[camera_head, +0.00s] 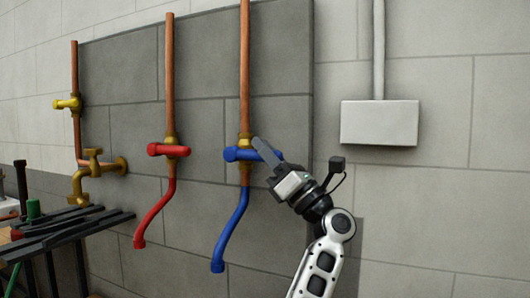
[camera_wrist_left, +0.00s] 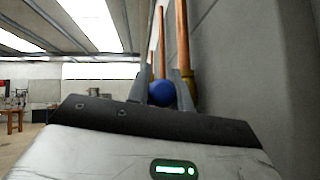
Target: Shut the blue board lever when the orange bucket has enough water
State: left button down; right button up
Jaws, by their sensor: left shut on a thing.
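The blue board lever (camera_head: 232,154) lies level across the brass valve on the right-hand copper pipe, above a blue curved spout (camera_head: 231,232). My left gripper (camera_head: 262,146) is at the right part of the lever and is shut on it. In the left wrist view the blue lever end (camera_wrist_left: 162,92) shows between the two fingers. The orange bucket is not in view. No water shows at the spout's mouth. My right gripper is not in view.
A red lever (camera_head: 168,150) with a red spout (camera_head: 153,214) is on the middle pipe. Brass taps (camera_head: 94,170) are at the left, above a dark slatted rack (camera_head: 68,224). A grey box (camera_head: 379,123) is on the wall at right.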

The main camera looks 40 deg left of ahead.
pick_arm(q)
jog(key=c, duration=1.3)
grip_release()
jog(key=shift+f, duration=0.1)
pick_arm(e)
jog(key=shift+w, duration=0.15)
pick_arm(q)
jog(key=shift+o, duration=0.2)
jog(key=shift+d, duration=0.1)
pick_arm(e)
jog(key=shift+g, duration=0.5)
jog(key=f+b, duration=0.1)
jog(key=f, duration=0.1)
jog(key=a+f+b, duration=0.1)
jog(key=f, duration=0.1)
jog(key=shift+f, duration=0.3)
pick_arm(q)
jog(key=v, duration=1.6)
jog(key=shift+b, duration=0.3)
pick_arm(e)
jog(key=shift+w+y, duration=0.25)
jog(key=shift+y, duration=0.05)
